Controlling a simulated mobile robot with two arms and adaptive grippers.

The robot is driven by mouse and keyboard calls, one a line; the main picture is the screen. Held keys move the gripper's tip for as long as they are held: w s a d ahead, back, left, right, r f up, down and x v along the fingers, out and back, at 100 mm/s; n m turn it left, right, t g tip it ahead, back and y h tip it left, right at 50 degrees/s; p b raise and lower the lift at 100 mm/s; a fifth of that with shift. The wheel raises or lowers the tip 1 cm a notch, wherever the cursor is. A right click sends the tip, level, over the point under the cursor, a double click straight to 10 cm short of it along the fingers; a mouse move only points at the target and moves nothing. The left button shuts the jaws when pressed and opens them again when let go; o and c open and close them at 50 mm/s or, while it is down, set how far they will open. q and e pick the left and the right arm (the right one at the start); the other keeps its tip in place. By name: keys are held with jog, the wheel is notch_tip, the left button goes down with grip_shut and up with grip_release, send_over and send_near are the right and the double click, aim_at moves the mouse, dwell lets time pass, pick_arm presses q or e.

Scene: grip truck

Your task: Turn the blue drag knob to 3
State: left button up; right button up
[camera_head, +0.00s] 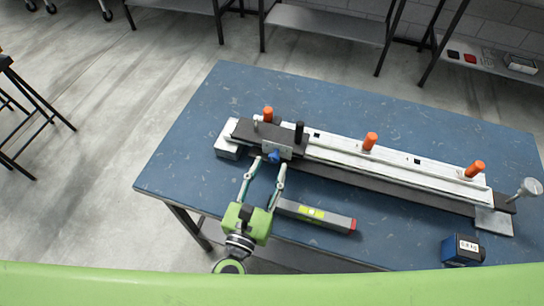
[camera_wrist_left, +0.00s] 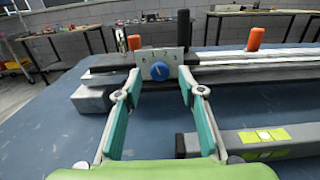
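The blue drag knob (camera_head: 274,156) sits on the front of a grey dial plate on the sliding carriage, near the left end of the long rail. In the left wrist view the round knob (camera_wrist_left: 160,71) faces me, with a pale pointer mark on it; the dial numbers around it are too small to read surely. My left gripper (camera_head: 266,162) is in front of the knob. Its two fingers (camera_wrist_left: 158,80) are spread, one on each side of the knob, with a visible gap and nothing between them. My right gripper does not show.
The rail (camera_head: 400,172) with several orange pegs spans the blue table (camera_head: 215,115). A grey bar with a yellow-green label (camera_head: 315,215) lies just right of my left gripper. A small blue weight box (camera_head: 463,251) stands at the right. A black post (camera_wrist_left: 183,35) rises beside the dial.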

aim_at(275, 155)
pick_arm(q)
jog(key=shift+x, duration=1.05)
jog(key=shift+w, duration=0.35)
grip_shut()
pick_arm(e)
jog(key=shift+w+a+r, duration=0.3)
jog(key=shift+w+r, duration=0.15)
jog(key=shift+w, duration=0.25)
